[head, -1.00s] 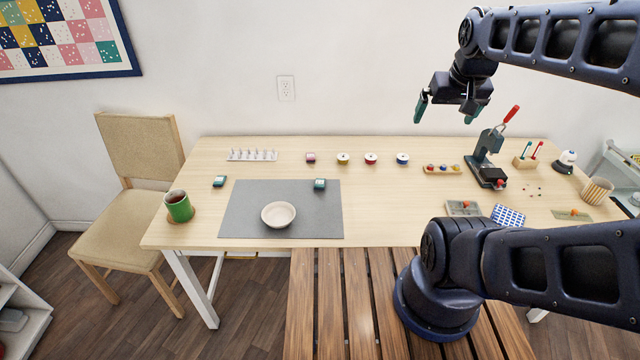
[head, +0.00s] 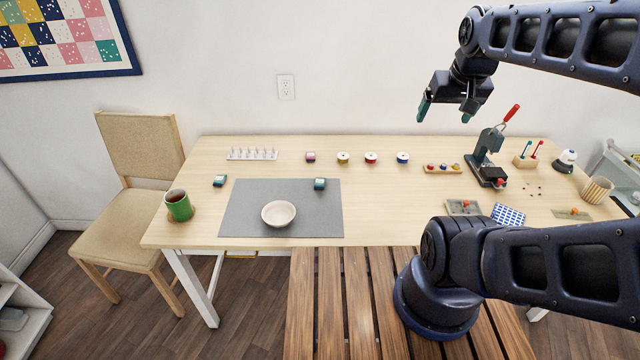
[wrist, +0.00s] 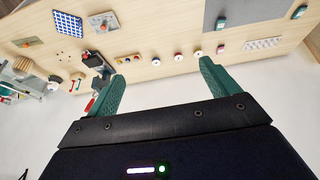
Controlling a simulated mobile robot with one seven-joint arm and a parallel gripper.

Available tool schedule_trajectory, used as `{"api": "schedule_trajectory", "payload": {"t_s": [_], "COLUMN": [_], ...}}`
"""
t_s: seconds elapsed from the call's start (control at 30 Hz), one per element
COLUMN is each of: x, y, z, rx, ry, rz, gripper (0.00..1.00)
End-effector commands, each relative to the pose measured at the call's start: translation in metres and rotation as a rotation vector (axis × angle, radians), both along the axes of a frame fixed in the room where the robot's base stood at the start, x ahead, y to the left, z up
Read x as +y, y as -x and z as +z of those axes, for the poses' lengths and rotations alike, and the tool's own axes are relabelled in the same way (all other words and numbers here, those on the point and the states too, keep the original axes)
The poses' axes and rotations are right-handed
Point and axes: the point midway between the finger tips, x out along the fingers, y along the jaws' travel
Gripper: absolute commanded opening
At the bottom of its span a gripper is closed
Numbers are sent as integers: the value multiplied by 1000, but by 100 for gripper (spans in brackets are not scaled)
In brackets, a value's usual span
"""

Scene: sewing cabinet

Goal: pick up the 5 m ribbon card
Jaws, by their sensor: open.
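Two small dark teal, card-like items are on the table. One (head: 320,184) lies on the grey mat near its top right corner, and the other (head: 220,181) lies on bare wood left of the mat. Their printing is too small to read, so I cannot tell which is the 5 m ribbon card. Both show at the top of the wrist view, one near the right (wrist: 299,12) and one at the mat's edge (wrist: 220,22). My gripper (head: 444,118) is open and empty, raised above the table's back edge, well right of both items.
A cream bowl (head: 278,213) sits on the grey mat (head: 245,210). Several spools (head: 371,158) stand in a row behind it, beside a bobbin rack (head: 252,154). A green mug (head: 179,206) is at left. A press with a red handle (head: 487,160) stands below my gripper, toward the right.

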Motion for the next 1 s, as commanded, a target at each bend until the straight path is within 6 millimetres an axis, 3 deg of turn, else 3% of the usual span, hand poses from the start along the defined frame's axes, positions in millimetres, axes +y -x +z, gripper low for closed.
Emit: {"api": "schedule_trajectory", "payload": {"t_s": [0.23,0.37,0.67,1.0], "x": [1,6,29,71], "y": [-3,-19,-82,-152], "z": [0,0,-11,-42], "rx": [5,25,101,186], "ry": [4,22,102,186], "rz": [10,56,252,491], "gripper": [87,87,87,87]}}
